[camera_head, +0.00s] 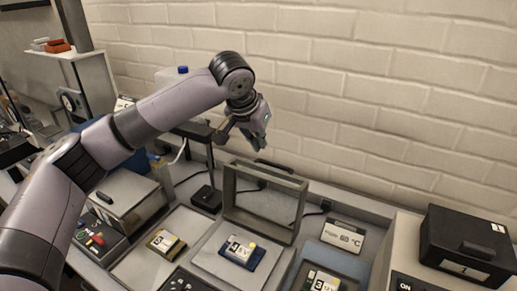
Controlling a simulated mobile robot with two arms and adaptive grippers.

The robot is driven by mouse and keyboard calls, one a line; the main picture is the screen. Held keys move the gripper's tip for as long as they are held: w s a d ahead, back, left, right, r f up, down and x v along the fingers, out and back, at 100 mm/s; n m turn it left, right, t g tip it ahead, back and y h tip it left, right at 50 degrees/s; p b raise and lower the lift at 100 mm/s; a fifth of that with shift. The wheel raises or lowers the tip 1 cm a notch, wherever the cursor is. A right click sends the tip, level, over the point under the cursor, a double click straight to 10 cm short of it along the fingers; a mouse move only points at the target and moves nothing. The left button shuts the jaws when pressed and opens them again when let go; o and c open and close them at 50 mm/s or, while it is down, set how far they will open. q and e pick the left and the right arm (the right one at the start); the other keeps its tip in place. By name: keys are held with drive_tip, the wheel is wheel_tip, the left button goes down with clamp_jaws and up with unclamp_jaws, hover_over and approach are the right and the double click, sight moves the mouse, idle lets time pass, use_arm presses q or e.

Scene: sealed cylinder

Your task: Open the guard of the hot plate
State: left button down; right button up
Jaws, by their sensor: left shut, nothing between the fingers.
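The guard (229,203) is a grey rectangular frame with a dark handle at its top edge. It stands raised at the back of the hot plate (212,262), a flat light-grey surface. A small dark-blue block with a numbered label and a yellow knob (253,245) sits on the plate. My left gripper (260,146) is shut and empty, just above and to the left of the guard's handle, apparently apart from it. My right gripper is not in view.
A black stand (206,198) is left of the guard. A temperature sign (342,237) is to its right, and a black box (468,243) sits on a white machine at far right. A white brick wall closes off the back. Other labelled blocks lie on neighbouring plates.

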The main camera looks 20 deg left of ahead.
use_arm(q)
drive_tip(key=x, duration=0.1)
drive_tip(key=p+x, duration=0.1)
drive_tip(key=shift+f, duration=0.35)
drive_tip(key=p+x, duration=0.2)
drive_tip(key=x, duration=0.4)
drive_tip(key=shift+w+f, duration=0.25)
drive_tip(key=shift+f, duration=0.15)
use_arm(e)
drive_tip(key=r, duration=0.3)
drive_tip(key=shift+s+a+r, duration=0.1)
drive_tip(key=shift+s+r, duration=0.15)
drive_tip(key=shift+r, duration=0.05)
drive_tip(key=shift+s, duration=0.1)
